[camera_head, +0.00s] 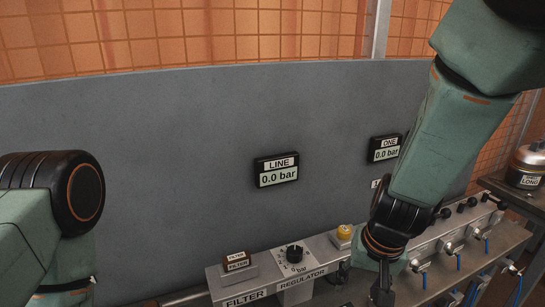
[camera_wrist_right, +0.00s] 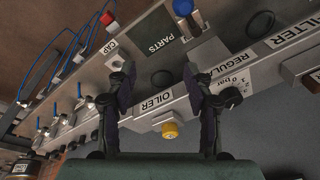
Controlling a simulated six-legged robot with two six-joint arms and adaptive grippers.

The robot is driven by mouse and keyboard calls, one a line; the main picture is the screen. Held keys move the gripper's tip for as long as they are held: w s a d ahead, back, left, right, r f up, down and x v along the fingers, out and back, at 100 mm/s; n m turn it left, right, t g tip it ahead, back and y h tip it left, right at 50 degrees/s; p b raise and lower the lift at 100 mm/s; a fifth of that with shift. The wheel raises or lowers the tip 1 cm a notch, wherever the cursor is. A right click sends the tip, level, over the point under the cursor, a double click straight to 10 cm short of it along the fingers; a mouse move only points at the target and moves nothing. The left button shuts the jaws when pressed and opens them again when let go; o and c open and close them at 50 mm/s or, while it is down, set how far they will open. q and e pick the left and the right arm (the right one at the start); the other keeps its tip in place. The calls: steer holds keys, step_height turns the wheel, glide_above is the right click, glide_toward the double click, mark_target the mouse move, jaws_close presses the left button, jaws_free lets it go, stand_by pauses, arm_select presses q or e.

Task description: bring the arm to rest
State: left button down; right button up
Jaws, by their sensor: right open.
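My right arm comes down from the upper right in the head view. Its gripper (camera_head: 383,292) is at the lower edge of that picture, partly cut off, in front of the bench with the regulator. In the right wrist view the right gripper (camera_wrist_right: 160,85) has its two fingers wide apart, with nothing between them. The oiler label (camera_wrist_right: 158,101) and a yellow knob (camera_wrist_right: 169,130) show past the fingers. At the left of the head view my left arm shows, but its gripper is out of the picture.
The bench carries a filter block (camera_head: 238,265), a regulator dial (camera_head: 294,253), a yellow knob (camera_head: 345,232) and several blue-handled valves (camera_head: 458,252). A grey panel (camera_head: 170,150) behind holds a LINE display (camera_head: 276,170) reading 0.0 bar. A parts tray (camera_wrist_right: 158,38) shows in the wrist view.

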steer(key=s+d+f+n+t+h+b, duration=0.1)
steer(key=s+d+f+b, duration=0.15)
steer(key=f, duration=0.55)
steer(key=s+d+f+n+t+h+b, duration=0.1)
steer(key=s+d+f+b, duration=0.2)
steer(key=f, duration=0.4)
steer(key=s+f+g+b, duration=0.1)
steer(key=s+f+g, duration=0.1)
steer(key=s+f, duration=0.5)
steer(key=s+a+f+g+y+b, duration=0.1)
steer(key=s+f+g+b, duration=0.1)
steer(key=s+f, duration=0.5)
steer(key=s, duration=0.6)
steer(key=shift+s+f+n, duration=0.25)
steer(key=shift+s+n, duration=0.15)
